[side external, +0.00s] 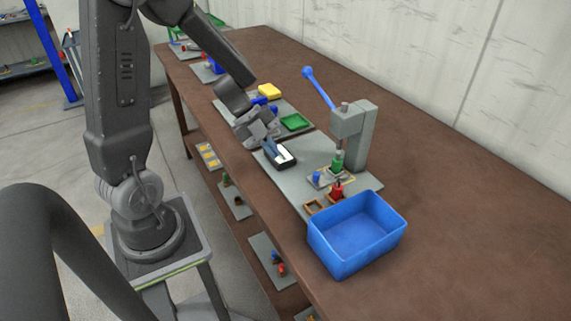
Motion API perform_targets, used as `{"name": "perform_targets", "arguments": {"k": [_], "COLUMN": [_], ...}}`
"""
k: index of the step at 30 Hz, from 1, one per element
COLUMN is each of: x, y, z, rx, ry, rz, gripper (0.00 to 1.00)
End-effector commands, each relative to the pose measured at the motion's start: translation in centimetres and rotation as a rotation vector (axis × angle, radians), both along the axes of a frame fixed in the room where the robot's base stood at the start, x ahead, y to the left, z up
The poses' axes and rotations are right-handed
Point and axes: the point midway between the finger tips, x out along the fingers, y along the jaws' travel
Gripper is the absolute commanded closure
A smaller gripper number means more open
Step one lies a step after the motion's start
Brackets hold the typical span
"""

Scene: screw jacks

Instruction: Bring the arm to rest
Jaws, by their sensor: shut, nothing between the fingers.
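My gripper (270,138) is shut and empty. It points down over the left part of a grey base plate (307,172) on the brown bench. A dark block with a pale face (282,153) shows just below the fingers; I cannot tell whether they touch. On the plate, right of my gripper, stands a grey press (352,130) with a raised blue lever (318,88). A green part (338,162) sits under its ram. A small blue part (317,177) and a red part (337,190) are in front of it.
An open blue bin (357,236) stands at the plate's near right and looks empty. A second plate behind my gripper holds a yellow block (269,90) and a green tray (295,122). The bench (450,220) is clear to the right. A wall runs along the back.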

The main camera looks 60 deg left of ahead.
Motion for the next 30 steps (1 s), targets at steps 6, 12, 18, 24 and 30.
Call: {"name": "perform_targets", "arguments": {"k": [6, 12, 18, 24, 30], "x": [-0.6, 2.5, 5.7, 4.0, -1.0], "y": [0.9, 0.2, -0.1, -0.2, -2.5], "z": [1.6, 4.5, 10.6, 15.0, 16.0], "rx": [0.001, 0.037, 0.058, -0.003, -0.133], "ry": [-0.007, -0.179, -0.429, -0.476, -0.274], "rz": [0.006, 0.180, 0.601, 1.048, 1.413], "gripper": [1.00, 1.00, 1.00, 1.00, 1.00]}}
